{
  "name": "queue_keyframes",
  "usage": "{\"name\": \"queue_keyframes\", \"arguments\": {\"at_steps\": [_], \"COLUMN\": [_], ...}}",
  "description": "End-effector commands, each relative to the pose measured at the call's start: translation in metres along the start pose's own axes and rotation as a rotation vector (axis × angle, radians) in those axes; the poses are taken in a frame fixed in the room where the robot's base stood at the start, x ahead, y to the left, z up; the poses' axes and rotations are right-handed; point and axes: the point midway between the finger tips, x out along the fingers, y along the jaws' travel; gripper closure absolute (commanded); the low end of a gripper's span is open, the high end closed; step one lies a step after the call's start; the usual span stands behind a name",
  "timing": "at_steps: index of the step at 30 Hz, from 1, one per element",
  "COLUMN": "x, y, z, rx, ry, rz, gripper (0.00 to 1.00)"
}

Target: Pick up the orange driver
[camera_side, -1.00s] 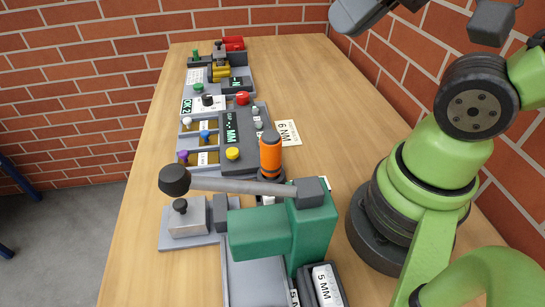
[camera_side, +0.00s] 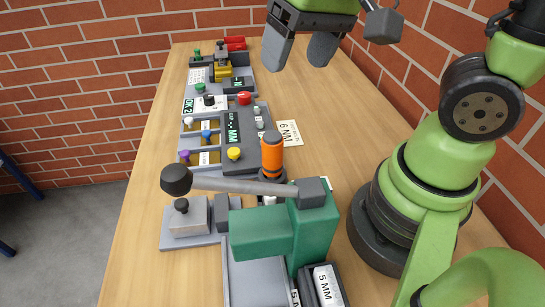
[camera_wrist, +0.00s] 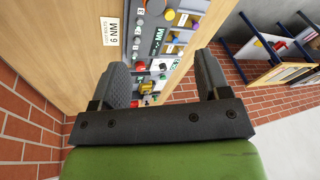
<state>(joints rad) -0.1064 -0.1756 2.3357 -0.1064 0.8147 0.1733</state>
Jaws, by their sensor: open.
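The orange driver (camera_side: 272,155) stands upright in a dark holder on the bench in the side view, just behind the lever of the green press (camera_side: 268,236). It has a dark cap. My gripper (camera_side: 299,60) is at the top of the side view, above the far part of the bench. Its two grey fingers are apart with nothing between them, well away from the driver. The wrist view shows the same open fingers (camera_wrist: 163,75) over the bench.
A lever with a dark ball end (camera_side: 176,180) crosses in front of the driver. A control panel (camera_side: 240,140) with coloured knobs is to its left. A "6 NM" card (camera_side: 288,133) lies behind it. Bare bench (camera_side: 320,110) lies to the right.

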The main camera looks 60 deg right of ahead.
Motion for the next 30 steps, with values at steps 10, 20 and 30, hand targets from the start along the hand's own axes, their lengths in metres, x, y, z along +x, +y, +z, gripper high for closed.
{"name": "queue_keyframes", "arguments": {"at_steps": [10, 20, 30], "x": [0.081, 0.12, 0.15], "y": [-0.006, 0.0, 0.006], "z": [-0.006, 0.003, 0.009], "rx": [-0.035, -0.037, -0.036], "ry": [-0.212, -0.234, -0.232], "rz": [0.17, 0.188, 0.187], "gripper": [0.3, 0.3, 0.3]}}
